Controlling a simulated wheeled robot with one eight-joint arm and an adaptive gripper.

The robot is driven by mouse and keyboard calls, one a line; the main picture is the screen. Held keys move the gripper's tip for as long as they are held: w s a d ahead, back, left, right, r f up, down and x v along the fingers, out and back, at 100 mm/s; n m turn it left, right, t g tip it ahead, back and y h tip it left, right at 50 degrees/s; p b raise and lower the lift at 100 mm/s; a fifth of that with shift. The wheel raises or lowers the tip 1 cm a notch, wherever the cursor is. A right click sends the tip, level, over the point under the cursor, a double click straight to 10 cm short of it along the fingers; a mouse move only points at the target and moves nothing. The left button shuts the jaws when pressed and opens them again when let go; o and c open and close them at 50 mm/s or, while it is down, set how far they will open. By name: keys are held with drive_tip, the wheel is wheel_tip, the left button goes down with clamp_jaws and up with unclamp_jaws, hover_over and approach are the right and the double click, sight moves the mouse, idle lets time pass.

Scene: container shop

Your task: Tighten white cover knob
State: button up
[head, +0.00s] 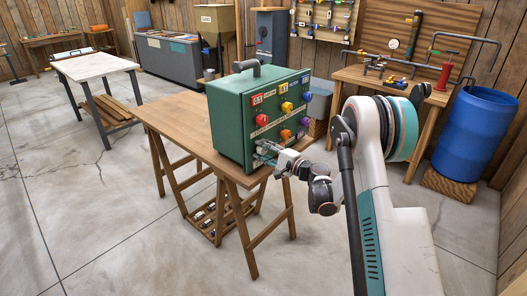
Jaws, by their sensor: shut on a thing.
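A green box (228,122) with a dark top handle stands on a wooden trestle table (177,121). Its front panel carries several coloured knobs, among them red (262,119), yellow (287,107), orange (286,134) and blue ones. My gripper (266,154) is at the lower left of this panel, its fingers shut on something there. The fingers and their small size in the picture hide what they hold; the white cover knob is not clearly seen, and I cannot tell its turn.
A workbench (405,88) with tools and a blue barrel (471,131) stand at the right. A white-topped table (94,66) stands at the far left. The floor in front and left of the trestle table is clear.

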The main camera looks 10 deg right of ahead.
drive_tip(key=m, duration=0.4)
drive_tip(key=shift+m, duration=2.2)
drive_tip(key=o, duration=1.1)
drive_tip(key=v, duration=1.2)
